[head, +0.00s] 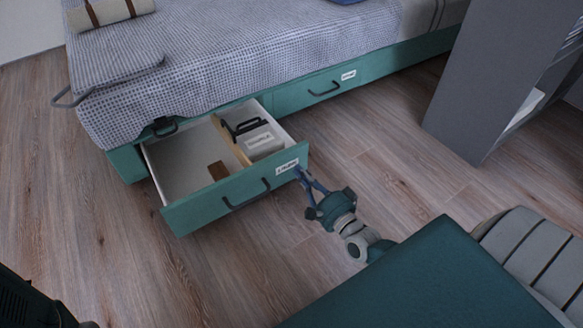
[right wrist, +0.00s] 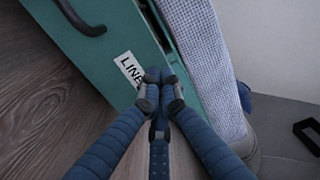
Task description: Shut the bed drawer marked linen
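The green bed drawer (head: 240,197) is pulled out from under the bed. Its front has a dark handle (head: 246,196) and a white label (head: 287,166). In the right wrist view the label (right wrist: 131,70) reads "LINE", the rest hidden by my fingers. My right gripper (head: 299,172) is at the right end of the drawer front, beside the label. In the right wrist view its blue fingertips (right wrist: 158,77) are together with nothing seen between them. They look close against the front; I cannot tell whether they touch. My left gripper does not show.
A second drawer (head: 330,86) to the right is flush with the bed base. A grey cabinet (head: 490,80) stands at right. Wood floor (head: 130,260) before the drawer is clear.

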